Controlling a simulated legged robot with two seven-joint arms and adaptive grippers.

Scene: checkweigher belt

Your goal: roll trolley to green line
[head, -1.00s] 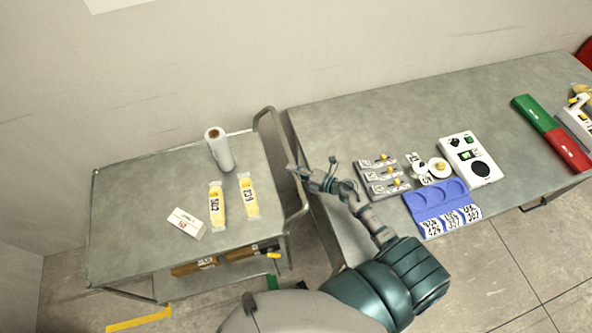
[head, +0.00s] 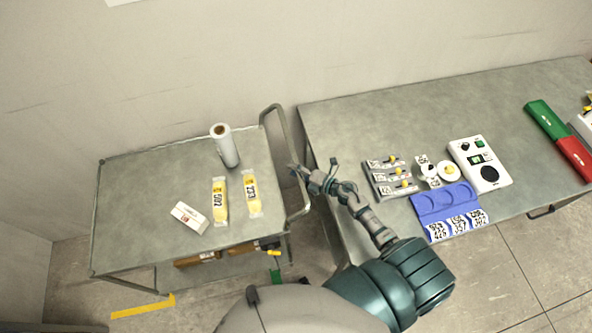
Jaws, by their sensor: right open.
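The grey metal trolley (head: 150,238) stands at the left, with its tubular push handle (head: 272,112) at its right end, beside the table. My right gripper (head: 313,166) is open and empty, fingers spread, beside or over the handle's right side; I cannot tell whether it touches. A small green patch (head: 276,275) shows on the floor below the trolley's right end; it may be part of the green line, the rest being hidden. A yellow floor line (head: 143,306) lies near the trolley's front left. My left gripper is not in view.
The trolley carries a white roll (head: 225,147), two yellow labelled packs (head: 220,200) and a white box (head: 189,218); brown boxes (head: 198,259) sit below. The table (head: 385,115) at right holds a blue tray (head: 428,206) and a white control box (head: 490,157). A wall stands behind.

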